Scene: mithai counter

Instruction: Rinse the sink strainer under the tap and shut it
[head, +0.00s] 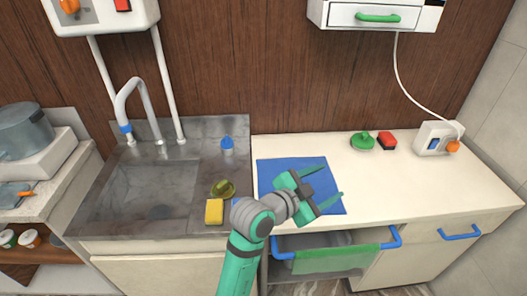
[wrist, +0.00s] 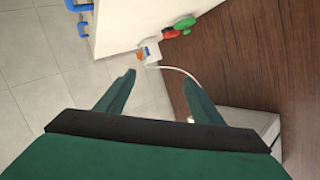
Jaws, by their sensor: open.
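The tap (head: 140,100) is a grey curved spout with a blue band at its base, standing behind the grey sink (head: 155,190) at the left. I see no water running from it. An olive-green round piece (head: 222,189) lies on the sink's right ledge, behind a yellow sponge; it may be the strainer, but I cannot tell. My gripper (head: 333,178) is open and empty over the blue mat (head: 265,180), right of the sink. In the wrist view my gripper (wrist: 158,80) shows its two fingers apart with nothing between them.
A yellow sponge (head: 214,211) and a blue-topped item (head: 227,144) sit on the sink's right ledge. A green round piece (head: 362,141), a red piece (head: 387,141) and a white socket box (head: 437,138) stand at the counter's back. A green cloth (head: 325,258) hangs on a blue rail below.

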